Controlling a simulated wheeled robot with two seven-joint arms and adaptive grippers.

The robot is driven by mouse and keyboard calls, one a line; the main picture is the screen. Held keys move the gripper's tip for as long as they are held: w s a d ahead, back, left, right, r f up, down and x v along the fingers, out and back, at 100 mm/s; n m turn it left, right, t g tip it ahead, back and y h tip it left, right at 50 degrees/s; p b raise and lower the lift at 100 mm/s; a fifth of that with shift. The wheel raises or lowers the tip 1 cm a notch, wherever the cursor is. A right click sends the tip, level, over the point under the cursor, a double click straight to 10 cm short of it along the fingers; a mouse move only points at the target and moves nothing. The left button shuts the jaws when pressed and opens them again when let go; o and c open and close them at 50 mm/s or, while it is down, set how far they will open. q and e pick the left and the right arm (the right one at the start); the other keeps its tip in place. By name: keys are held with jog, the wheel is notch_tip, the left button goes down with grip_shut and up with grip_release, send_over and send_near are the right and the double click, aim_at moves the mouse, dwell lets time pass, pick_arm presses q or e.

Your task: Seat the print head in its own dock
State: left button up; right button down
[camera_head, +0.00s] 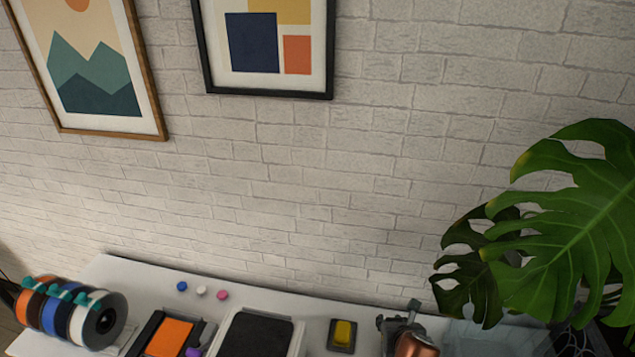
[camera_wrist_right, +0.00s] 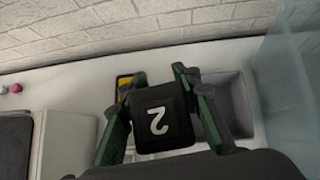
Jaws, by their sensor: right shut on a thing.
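The print head is a black block with a white numeral 2 (camera_wrist_right: 160,118) in the right wrist view. The green fingers of my right gripper (camera_wrist_right: 160,84) are shut on its two sides. In the head view my right gripper (camera_head: 398,321) is at the lower edge, right of a yellow piece in a dark frame (camera_head: 343,333); I cannot make out the print head there. A grey recessed tray (camera_wrist_right: 240,98) lies behind and right of the block in the wrist view. I cannot tell which place is its dock. My left gripper is not in view.
A white bench (camera_head: 262,296) runs along the brick wall. On it stand spools (camera_head: 70,312), an orange panel (camera_head: 168,338) and a white unit with a black top (camera_head: 255,335). A clear panel (camera_wrist_right: 290,85) stands right of the tray. Plant leaves (camera_head: 560,235) overhang the right end.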

jog(key=shift+s+d+r+n+b, duration=0.15)
jog(key=shift+s+d+r+b, duration=0.15)
jog(key=shift+r, duration=0.3)
jog(key=shift+s+d+r+n+b, duration=0.1)
jog(key=shift+s+d+r+n, duration=0.05)
jog(key=shift+s+r, duration=0.35)
jog(key=shift+w, duration=0.15)
jog(key=shift+w+a+f+p, duration=0.2)
jog(key=shift+f+p, duration=0.1)
jog(key=shift+p, duration=0.15)
jog(key=w+a+f+m+h+p, duration=0.1)
jog(key=w+a+f+m+p, duration=0.1)
jog(key=a+f+p, duration=0.6)
notch_tip(320, 180, down, 5)
jog(key=shift+a+f, duration=0.1)
jog(key=shift+a, duration=0.85)
